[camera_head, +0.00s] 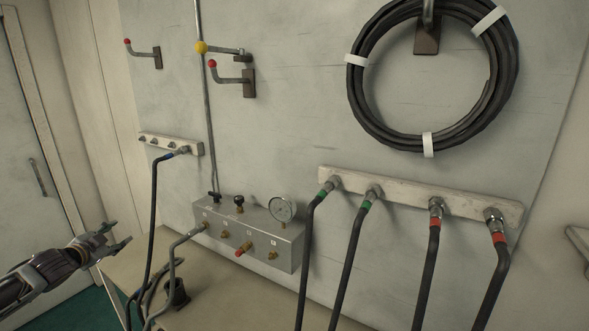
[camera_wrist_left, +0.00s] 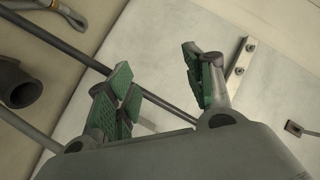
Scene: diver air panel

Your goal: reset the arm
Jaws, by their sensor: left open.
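My left gripper (camera_head: 113,242) comes in from the left in the head view, its jaws open and empty. It is above the bench, left of the dark hose (camera_head: 152,220) that hangs from the small white wall rack. In the left wrist view the green-padded fingers (camera_wrist_left: 158,92) are spread apart with nothing between them. A dark hose passes behind the fingers there. My right gripper does not show in either view.
A metal air panel (camera_head: 250,238) with a gauge (camera_head: 283,209) is at centre. A white rack (camera_head: 400,198) holds several hoses at right. A coiled black hose (camera_head: 372,120) hangs above. The bench (camera_head: 118,270) holds loose hose and a dark cup-like fitting (camera_head: 179,294).

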